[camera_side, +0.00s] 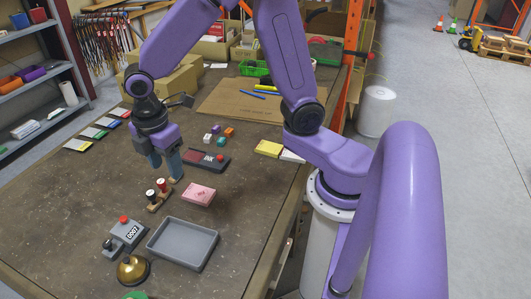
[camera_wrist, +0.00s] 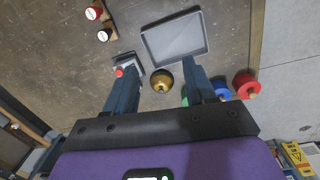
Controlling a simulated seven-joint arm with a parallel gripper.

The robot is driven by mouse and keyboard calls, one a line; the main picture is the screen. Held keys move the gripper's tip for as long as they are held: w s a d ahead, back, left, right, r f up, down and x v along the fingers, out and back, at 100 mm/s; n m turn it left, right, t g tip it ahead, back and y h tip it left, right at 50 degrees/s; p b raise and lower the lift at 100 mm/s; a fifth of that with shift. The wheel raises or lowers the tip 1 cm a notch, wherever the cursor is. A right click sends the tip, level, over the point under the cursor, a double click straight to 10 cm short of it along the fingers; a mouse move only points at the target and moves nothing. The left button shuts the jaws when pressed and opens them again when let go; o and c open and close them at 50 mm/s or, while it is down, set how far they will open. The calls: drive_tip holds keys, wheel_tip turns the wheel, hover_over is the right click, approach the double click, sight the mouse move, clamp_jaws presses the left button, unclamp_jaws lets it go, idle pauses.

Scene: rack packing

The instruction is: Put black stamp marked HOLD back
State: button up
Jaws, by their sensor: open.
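A small wooden stamp rack (camera_side: 155,206) stands on the table below my gripper in the side view. A black-handled stamp (camera_side: 150,194) and a red-handled stamp (camera_side: 162,185) stand upright at it. In the wrist view the black stamp (camera_wrist: 104,36) and the red stamp (camera_wrist: 93,13) show white tops at the upper left. Their lettering is too small to read. I cannot tell how deep either sits in the rack (camera_wrist: 111,31). My gripper (camera_side: 166,168) points down, open and empty, just behind the rack. Its two fingers (camera_wrist: 160,77) show apart in the wrist view.
A grey tray (camera_side: 184,262), a numbering machine (camera_side: 125,237) with a red knob and a brass bell (camera_side: 132,271) stand at the front. A pink pad (camera_side: 198,194) lies right of the rack, with a dark stamp pad (camera_side: 205,160) behind. The table's left front is clear.

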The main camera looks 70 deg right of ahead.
drive_tip(key=s+d+r+m, duration=0.1)
drive_tip(key=s+d+m, duration=0.1)
drive_tip(key=s, duration=0.8)
drive_tip(key=s+d+r+m+y, duration=0.1)
drive_tip(key=s+d, duration=0.3)
drive_tip(key=s, duration=0.7)
drive_tip(key=shift+d+r+m, duration=0.35)
drive_tip(key=shift+r+m, duration=0.05)
drive_tip(key=shift+r, duration=0.3)
